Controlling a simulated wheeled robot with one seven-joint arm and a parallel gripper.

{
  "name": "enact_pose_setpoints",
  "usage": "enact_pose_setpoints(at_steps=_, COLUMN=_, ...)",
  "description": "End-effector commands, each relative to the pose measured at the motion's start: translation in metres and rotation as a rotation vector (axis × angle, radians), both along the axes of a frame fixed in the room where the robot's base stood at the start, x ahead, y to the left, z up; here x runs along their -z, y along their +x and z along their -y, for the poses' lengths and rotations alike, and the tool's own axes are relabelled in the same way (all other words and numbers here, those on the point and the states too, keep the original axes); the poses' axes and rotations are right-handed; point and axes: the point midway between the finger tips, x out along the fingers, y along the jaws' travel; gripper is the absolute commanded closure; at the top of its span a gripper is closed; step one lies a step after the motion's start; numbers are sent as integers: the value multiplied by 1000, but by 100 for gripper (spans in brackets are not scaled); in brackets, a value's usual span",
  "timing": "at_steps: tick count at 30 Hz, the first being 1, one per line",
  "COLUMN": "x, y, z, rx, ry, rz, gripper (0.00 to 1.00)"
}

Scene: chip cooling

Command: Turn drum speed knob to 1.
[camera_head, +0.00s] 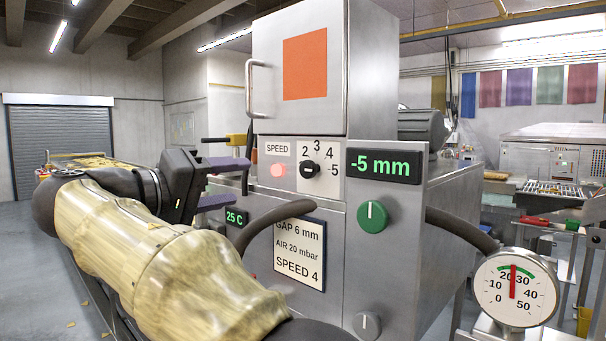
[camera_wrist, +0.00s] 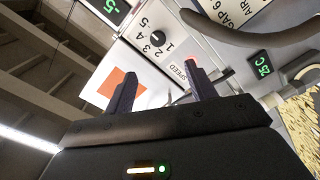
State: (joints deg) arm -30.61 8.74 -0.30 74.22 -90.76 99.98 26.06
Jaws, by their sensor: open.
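The speed knob (camera_head: 309,169) is a small black dial on a white plate on the front of the grey machine. Numbers run around it, and 2 to 5 are readable in the head view. It also shows in the wrist view (camera_wrist: 157,57), just beyond the fingertips, with numbers 1 to 5. Its pointer is too small to read surely. My gripper (camera_head: 231,181) is open and empty, left of the knob and apart from it. In the wrist view, the open fingers (camera_wrist: 160,78) frame the white panel.
A pink-red lamp (camera_head: 278,170) sits left of the knob. A green knob (camera_head: 373,216) is below the "-5 mm" display (camera_head: 384,166). A placard (camera_head: 299,252) reads SPEED 4. A round gauge (camera_head: 515,288) stands right.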

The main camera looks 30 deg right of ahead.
Motion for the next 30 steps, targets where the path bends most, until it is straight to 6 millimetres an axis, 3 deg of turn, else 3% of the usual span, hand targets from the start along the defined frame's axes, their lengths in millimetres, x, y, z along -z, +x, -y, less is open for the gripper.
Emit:
enact_pose_setpoints(at_steps=14, x=-4, y=0, z=6, rx=11, ry=-5, rz=12, gripper=44)
enact_pose_setpoints(at_steps=30, x=-6, y=29, z=87, rx=12, ry=-4, rz=10, gripper=44)
